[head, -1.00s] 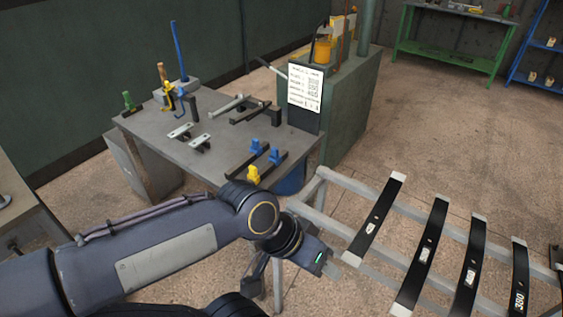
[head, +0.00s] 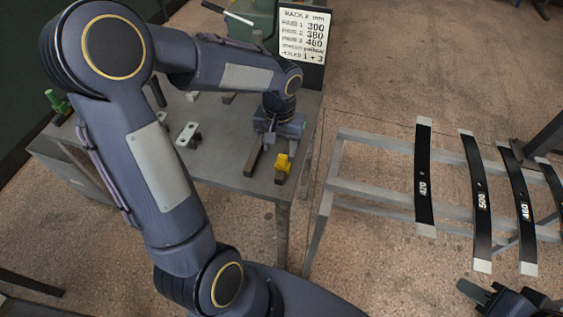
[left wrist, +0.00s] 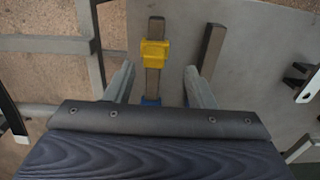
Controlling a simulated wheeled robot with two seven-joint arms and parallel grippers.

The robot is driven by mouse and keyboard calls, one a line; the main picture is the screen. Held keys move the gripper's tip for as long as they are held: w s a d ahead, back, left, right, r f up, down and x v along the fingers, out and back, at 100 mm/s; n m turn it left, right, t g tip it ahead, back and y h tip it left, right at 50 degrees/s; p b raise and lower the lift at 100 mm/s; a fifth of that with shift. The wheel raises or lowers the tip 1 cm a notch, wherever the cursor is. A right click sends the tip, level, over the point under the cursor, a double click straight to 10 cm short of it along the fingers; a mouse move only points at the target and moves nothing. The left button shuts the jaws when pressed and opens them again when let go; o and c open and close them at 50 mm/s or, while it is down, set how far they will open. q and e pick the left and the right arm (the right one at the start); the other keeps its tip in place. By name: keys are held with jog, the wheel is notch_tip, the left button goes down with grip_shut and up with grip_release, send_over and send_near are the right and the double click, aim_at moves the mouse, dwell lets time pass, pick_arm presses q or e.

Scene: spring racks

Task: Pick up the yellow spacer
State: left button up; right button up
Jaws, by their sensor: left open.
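The yellow spacer (head: 283,166) sits on the near end of a dark bar at the front edge of the grey table. In the left wrist view the yellow spacer (left wrist: 154,53) lies ahead of and between my open fingers, apart from both. My left gripper (head: 277,128) is over the table just behind the spacer, its fingers mostly hidden in the head view. The left wrist view shows the left gripper (left wrist: 158,75) empty, with a blue piece (left wrist: 151,100) partly hidden between its fingers. My right gripper (head: 478,290) is at the bottom right, its jaw state unclear.
A second dark bar (left wrist: 212,45) runs beside the spacer's bar. A grey rack (head: 375,190) with several black leaf springs stands to the right. Light metal parts (head: 187,133) lie left of the gripper.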

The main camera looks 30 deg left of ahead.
aim_at(283, 156)
pick_arm(q)
jog(key=f, duration=0.3)
jog(key=shift+w+d+f, duration=0.1)
jog(key=shift+d+f, duration=0.3)
jog(key=shift+f, duration=0.45)
jog(key=c, duration=0.9)
